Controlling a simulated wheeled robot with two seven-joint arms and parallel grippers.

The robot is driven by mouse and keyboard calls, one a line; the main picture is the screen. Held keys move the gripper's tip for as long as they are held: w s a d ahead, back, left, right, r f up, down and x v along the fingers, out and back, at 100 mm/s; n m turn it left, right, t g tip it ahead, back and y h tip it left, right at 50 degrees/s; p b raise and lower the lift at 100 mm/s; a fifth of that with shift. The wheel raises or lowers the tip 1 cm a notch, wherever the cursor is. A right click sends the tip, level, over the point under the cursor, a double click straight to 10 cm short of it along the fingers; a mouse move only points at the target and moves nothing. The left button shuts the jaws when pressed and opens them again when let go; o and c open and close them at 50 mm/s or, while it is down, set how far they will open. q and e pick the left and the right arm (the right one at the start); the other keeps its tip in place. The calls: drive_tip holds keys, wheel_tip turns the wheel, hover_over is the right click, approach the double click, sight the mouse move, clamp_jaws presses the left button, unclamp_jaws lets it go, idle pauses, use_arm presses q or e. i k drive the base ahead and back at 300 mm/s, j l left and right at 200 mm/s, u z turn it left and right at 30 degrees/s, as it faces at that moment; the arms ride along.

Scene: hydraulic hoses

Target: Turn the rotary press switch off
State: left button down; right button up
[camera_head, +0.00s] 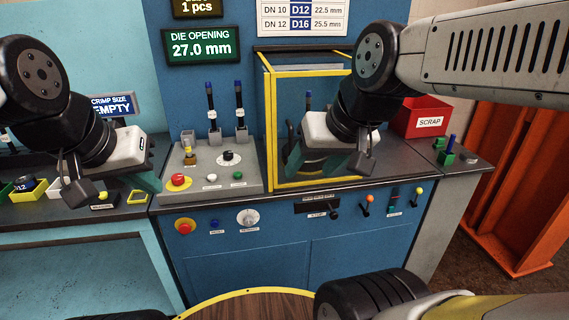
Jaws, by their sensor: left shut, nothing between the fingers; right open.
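The rotary press switch is probably the round pale dial with a knob (248,218) on the blue front panel of the press. Its label is too small to read, and its setting cannot be made out. A black knob on a white disc (228,157) also sits on the grey sloped control box. My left gripper (150,182) is shut and empty, left of the control box and apart from both knobs. My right gripper (293,156) is open in front of the yellow-framed press guard, up and right of the dial. Its fingers are partly hidden by its own body.
The control box (210,184) carries a red stop button (178,181) and small buttons. The front panel has another red button (185,226), a blue button (214,224) and small levers (367,203). A red scrap bin (421,117) stands right.

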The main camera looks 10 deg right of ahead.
sight(178, 179)
drive_tip(key=i+u, duration=0.15)
drive_tip(key=u, duration=0.25)
drive_tip(key=i+u, duration=0.1)
drive_tip(key=u, duration=0.25)
drive_tip(key=i+l+u, duration=0.1)
drive_tip(key=u, duration=0.3)
drive_tip(key=i, duration=0.05)
